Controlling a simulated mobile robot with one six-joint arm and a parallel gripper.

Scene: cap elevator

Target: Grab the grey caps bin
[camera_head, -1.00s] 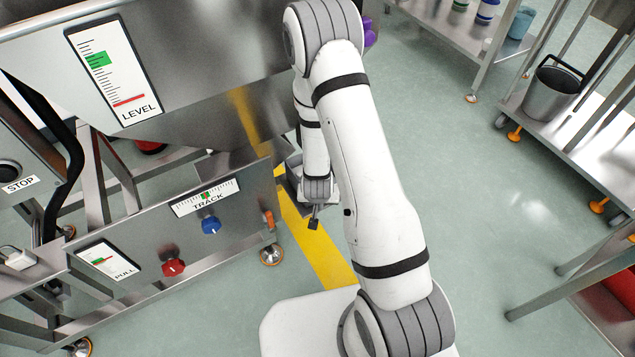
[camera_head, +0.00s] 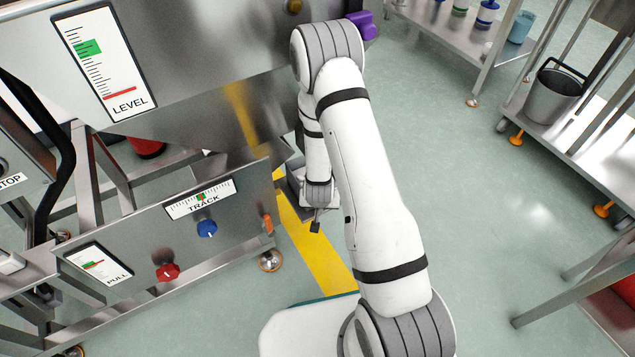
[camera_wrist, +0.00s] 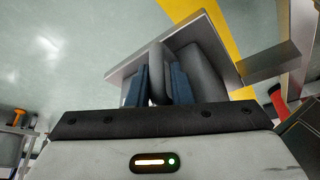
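The grey caps bin (camera_head: 295,172) is low beside the machine, under its sloping metal side. My arm hides most of it in the head view. In the wrist view, the bin (camera_wrist: 206,62) shows its dark grey body and a paler rim, with a rounded grey bar, probably its handle, standing towards me. My gripper (camera_wrist: 159,82) has its two blue-grey fingers on either side of this bar. The space between them is narrow and the bar nearly fills it. I cannot tell whether both fingers press on it.
The machine's panel with a blue knob (camera_head: 207,229) and a red knob (camera_head: 167,272) stands left of my arm. A yellow floor stripe (camera_head: 318,248) runs beside it. A trolley with a grey bucket (camera_head: 549,98) stands right. The floor between is clear.

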